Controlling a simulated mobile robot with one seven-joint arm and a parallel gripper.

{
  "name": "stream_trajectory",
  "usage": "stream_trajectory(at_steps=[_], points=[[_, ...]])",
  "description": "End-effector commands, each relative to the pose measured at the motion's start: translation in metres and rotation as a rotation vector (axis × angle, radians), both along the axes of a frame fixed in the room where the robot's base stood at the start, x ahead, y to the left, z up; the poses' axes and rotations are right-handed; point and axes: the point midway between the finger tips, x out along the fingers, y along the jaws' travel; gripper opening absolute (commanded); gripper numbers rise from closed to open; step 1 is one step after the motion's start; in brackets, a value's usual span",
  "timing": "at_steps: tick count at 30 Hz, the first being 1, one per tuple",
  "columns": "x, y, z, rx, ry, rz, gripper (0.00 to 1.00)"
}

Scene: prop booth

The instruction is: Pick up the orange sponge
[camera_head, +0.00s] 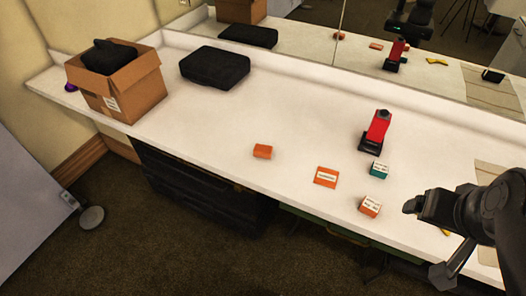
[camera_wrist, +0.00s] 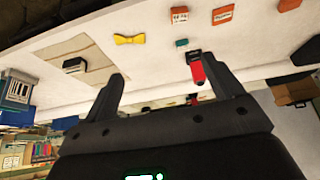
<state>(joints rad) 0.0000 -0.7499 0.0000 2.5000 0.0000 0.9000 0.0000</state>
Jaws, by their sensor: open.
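The orange sponge (camera_head: 263,151) appears to be the plain orange block near the front edge of the white counter (camera_head: 225,118), left of the labelled orange items. In the wrist view an orange block (camera_wrist: 289,5), probably the same one, is cut by the top edge. My gripper (camera_head: 412,206) is above the counter at the right, well away from the sponge. In the wrist view my gripper (camera_wrist: 166,78) has its two fingers spread wide with nothing between them.
A flat orange card (camera_head: 326,177), an orange-and-white box (camera_head: 370,206), a teal box (camera_head: 377,170) and a red-and-black device (camera_head: 376,130) stand between sponge and gripper. A black case (camera_head: 214,67) and cardboard box (camera_head: 130,95) are left. A mirror (camera_head: 420,62) backs the counter.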

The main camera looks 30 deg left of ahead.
Motion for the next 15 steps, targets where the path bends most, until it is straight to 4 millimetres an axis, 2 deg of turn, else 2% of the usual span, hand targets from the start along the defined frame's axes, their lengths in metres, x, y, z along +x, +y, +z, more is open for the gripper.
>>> stream_trajectory(at_steps=[8, 11, 15], points=[[0.006, 0.003, 0.003, 0.003, 0.007, 0.006, 0.85], [0.021, 0.010, 0.009, 0.008, 0.026, 0.018, 0.85], [0.055, 0.029, 0.021, 0.020, 0.068, 0.041, 0.85]])
